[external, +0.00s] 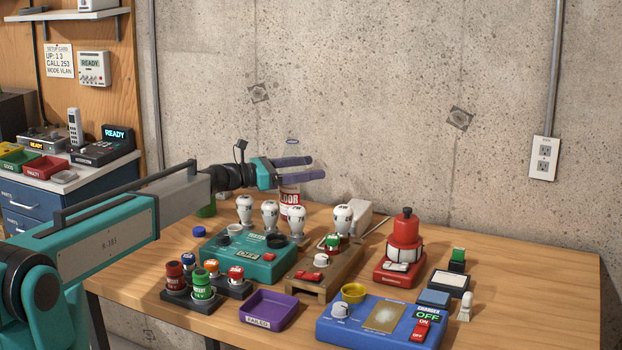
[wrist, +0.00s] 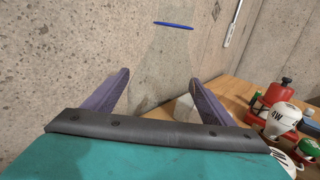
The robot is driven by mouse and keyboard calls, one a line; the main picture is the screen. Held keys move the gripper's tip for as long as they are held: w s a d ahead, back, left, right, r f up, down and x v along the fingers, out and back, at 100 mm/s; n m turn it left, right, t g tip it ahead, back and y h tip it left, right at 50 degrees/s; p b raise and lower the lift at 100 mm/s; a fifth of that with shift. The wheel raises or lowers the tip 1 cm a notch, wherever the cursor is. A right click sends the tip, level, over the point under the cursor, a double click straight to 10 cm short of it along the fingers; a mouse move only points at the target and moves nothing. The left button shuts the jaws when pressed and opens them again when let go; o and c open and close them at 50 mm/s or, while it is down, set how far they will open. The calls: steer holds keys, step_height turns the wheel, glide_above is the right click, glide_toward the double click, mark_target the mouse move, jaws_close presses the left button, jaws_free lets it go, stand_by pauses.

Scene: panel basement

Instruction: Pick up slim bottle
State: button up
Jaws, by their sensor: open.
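The slim bottle looks clear, with a blue ring near its top and a white label with red letters; in the external view the bottle (external: 290,196) stands at the back of the workbench, its middle crossed by my gripper's fingers. In the wrist view the clear bottle (wrist: 163,50) shows upright between and beyond the fingers. My gripper (external: 317,167) is open, with its two purple fingers level at the bottle's upper part. In the wrist view my gripper (wrist: 161,76) has a finger on each side of the bottle. I cannot tell whether either finger touches it. The bottle's base is hidden.
A red bottle-shaped device (external: 403,235), a blue scale-like box (external: 350,330) and a purple tray (external: 268,296) occupy the bench. The concrete wall (external: 350,80) is close behind.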

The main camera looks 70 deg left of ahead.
steer(key=c, duration=1.2)
steer(key=shift+r, duration=0.25)
steer(key=shift+c, duration=0.2)
step_height(320, 180, up, 9)
steer(key=b, duration=0.2)
steer(key=shift+r+b, duration=0.15)
steer(key=shift+b, duration=0.2)
steer(key=shift+r, duration=0.15)
stand_by(0.7)
